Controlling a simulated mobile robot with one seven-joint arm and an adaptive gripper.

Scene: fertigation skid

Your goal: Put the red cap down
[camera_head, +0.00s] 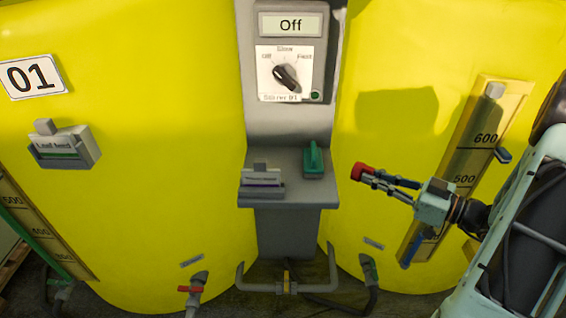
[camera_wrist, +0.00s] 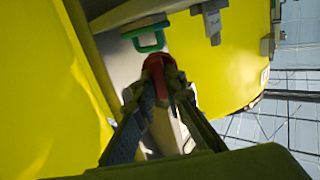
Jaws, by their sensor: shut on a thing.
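The red cap (camera_head: 361,171) is small and held at the tips of my gripper (camera_head: 367,177), which is shut on it. In the head view the gripper reaches in from the right, in front of the right yellow tank. The cap is in the air, to the right of the grey shelf (camera_head: 288,190) on the central post. In the wrist view the red cap (camera_wrist: 156,68) sits between the two fingers (camera_wrist: 157,85). The fingers hide part of it there.
A green holder (camera_head: 314,160) and a small labelled block (camera_head: 261,177) stand on the shelf. Above it is a panel with a dial (camera_head: 286,77) and a display reading "Off". Yellow tanks (camera_head: 130,150) flank the post. A level gauge (camera_head: 470,160) is mounted on the right tank.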

